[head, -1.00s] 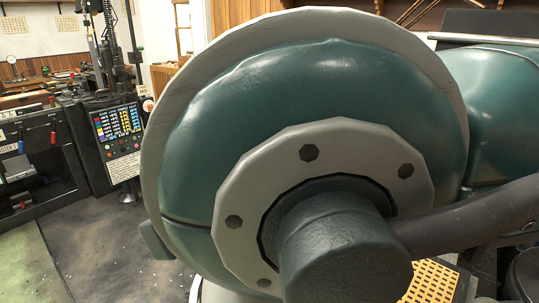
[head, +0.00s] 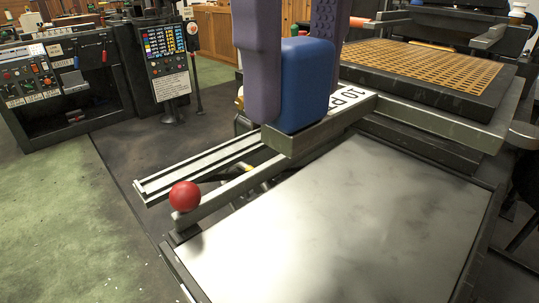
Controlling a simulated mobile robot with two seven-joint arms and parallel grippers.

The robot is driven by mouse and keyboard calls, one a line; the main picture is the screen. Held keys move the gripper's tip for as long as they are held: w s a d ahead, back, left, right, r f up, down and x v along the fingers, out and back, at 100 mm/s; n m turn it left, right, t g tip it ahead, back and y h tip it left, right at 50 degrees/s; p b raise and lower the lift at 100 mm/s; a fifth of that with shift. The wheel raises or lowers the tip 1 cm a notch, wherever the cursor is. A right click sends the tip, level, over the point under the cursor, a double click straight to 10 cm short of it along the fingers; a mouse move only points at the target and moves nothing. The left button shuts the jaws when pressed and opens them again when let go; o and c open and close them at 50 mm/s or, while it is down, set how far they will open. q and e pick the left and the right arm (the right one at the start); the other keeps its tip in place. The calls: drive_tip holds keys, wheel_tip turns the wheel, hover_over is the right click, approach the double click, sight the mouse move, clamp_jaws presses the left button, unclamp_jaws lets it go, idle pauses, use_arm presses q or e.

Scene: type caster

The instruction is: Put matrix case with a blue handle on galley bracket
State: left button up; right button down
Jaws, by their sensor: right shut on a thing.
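My right gripper (head: 290,105) comes down from the top, its two purple fingers on either side of a blue block-shaped handle (head: 304,80), shut on it. The handle stands on a grey metal bar with a white "10 P" label (head: 347,99), which appears to be part of the matrix case. The case's outline is partly hidden by the fingers and handle. Just left are metal rails (head: 205,165) and an arm ending in a red ball (head: 185,196). I cannot tell which part is the galley bracket. My left gripper is not in view.
A bare metal tray (head: 330,225) fills the front. A gold perforated plate (head: 425,66) lies on a grey slab at the right. A dark control cabinet (head: 65,85) and a screen panel (head: 168,60) stand at the back left. The floor at the left is clear.

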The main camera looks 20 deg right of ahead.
drive_tip(key=shift+s+f, duration=0.1)
drive_tip(key=shift+f, duration=0.3)
drive_tip(key=shift+f+b, duration=1.7)
drive_tip(key=shift+f, duration=7.8)
drive_tip(key=shift+c, duration=1.8)
unclamp_jaws()
wheel_tip(320, 180, up, 12)
drive_tip(key=p, duration=0.2)
drive_tip(key=shift+a, duration=0.1)
